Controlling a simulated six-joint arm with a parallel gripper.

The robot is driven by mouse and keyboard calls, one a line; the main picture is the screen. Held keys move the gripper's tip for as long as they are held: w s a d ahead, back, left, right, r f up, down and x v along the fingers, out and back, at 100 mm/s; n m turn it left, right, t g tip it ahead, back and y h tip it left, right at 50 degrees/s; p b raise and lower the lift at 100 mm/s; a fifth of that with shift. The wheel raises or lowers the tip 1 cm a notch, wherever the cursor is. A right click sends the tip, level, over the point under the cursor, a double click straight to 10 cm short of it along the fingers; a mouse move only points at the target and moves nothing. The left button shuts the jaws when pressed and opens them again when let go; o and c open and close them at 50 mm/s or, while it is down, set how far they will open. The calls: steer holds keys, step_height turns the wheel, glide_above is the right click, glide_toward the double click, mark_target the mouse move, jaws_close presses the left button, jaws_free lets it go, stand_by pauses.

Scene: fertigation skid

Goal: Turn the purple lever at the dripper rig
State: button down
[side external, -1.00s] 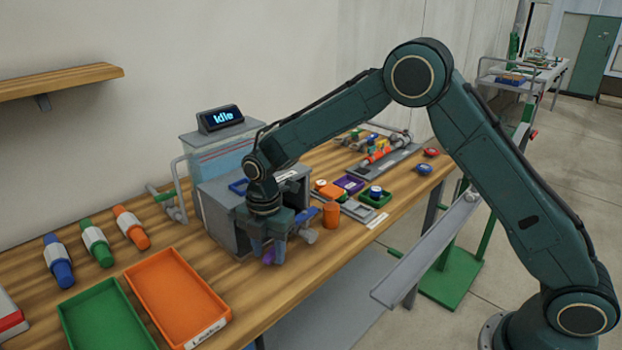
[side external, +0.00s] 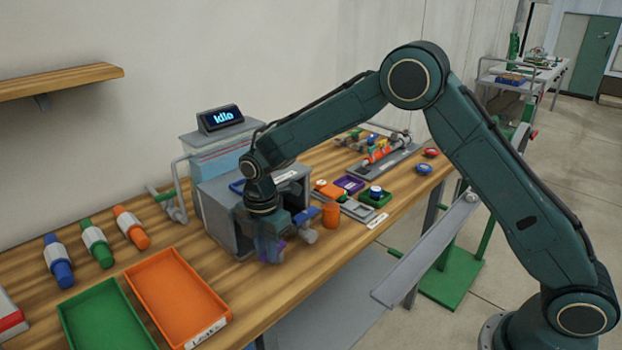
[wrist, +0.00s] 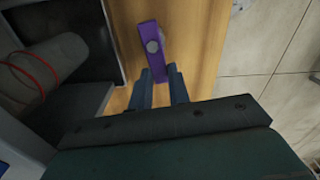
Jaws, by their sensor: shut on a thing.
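The purple lever (wrist: 152,48) shows in the wrist view as a flat purple bar with a round grey pivot, above the wooden bench. My gripper (wrist: 160,76) is shut on its near end, with one blue-grey finger on each side. In the side view my gripper (side external: 270,250) is low in front of the dripper rig (side external: 232,222), a grey box with an "Idle" display (side external: 221,118) on top. Only a little purple shows between the fingers there, and most of the lever is hidden.
An orange tray (side external: 133,284) and a green tray (side external: 66,325) lie at the left, with blue, green and orange cylinders behind. The bench front edge is near.

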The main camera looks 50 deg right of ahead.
mark_target(265, 253)
steer(key=shift+w+m, duration=0.3)
steer(key=shift+m, duration=0.7)
steer(key=shift+r, duration=0.1)
steer(key=c, duration=1.3)
jaws_free()
step_height(265, 253, up, 14)
steer(key=shift+f, duration=0.1)
